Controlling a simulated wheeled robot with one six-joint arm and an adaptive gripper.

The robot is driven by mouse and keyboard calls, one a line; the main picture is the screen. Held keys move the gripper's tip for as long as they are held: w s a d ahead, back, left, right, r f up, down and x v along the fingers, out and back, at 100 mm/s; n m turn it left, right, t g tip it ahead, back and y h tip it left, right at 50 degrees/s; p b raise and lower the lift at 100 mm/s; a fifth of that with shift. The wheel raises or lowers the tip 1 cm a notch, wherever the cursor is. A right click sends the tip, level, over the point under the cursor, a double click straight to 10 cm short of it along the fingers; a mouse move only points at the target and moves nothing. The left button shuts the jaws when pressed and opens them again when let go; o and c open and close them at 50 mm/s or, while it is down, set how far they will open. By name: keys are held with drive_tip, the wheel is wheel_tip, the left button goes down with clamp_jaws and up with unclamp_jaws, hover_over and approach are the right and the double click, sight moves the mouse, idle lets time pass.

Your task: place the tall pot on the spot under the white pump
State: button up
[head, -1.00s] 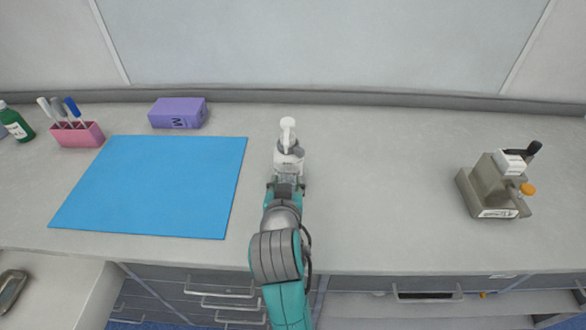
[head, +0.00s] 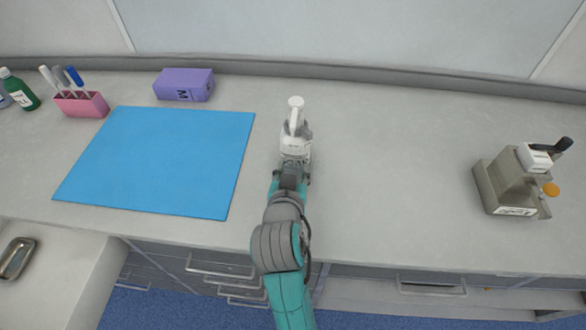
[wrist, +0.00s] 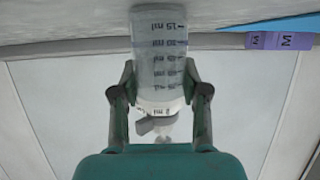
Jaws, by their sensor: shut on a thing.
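My gripper (head: 291,172) is shut on the tall pot (head: 296,152), a clear container with a whitish end. In the wrist view the gripper (wrist: 160,78) has one finger on each side of the pot (wrist: 159,45), and its printed ml marks face the camera. The white pump (head: 296,106) shows just beyond and above the pot, with grey parts below its white head. In the wrist view only a bit of the pump (wrist: 164,130) shows past the pot's end. The pot hides its lower part; I cannot tell whether they touch. The counter directly under the pot is hidden.
A blue mat (head: 160,160) lies left of my arm. A purple box (head: 184,85), a pink pen holder (head: 82,104) and a green bottle (head: 20,92) stand behind it. A beige device (head: 508,185) stands far right. The counter between it and my gripper is clear.

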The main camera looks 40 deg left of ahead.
drive_tip(key=o, duration=1.3)
drive_tip(key=shift+c, duration=0.2)
drive_tip(key=shift+s+r, duration=0.1)
drive_tip(key=shift+r, duration=0.05)
drive_tip(key=v, duration=1.1)
drive_tip(key=shift+s+d+r, duration=0.15)
drive_tip(key=shift+s+d, duration=0.05)
drive_tip(key=shift+s, duration=0.1)
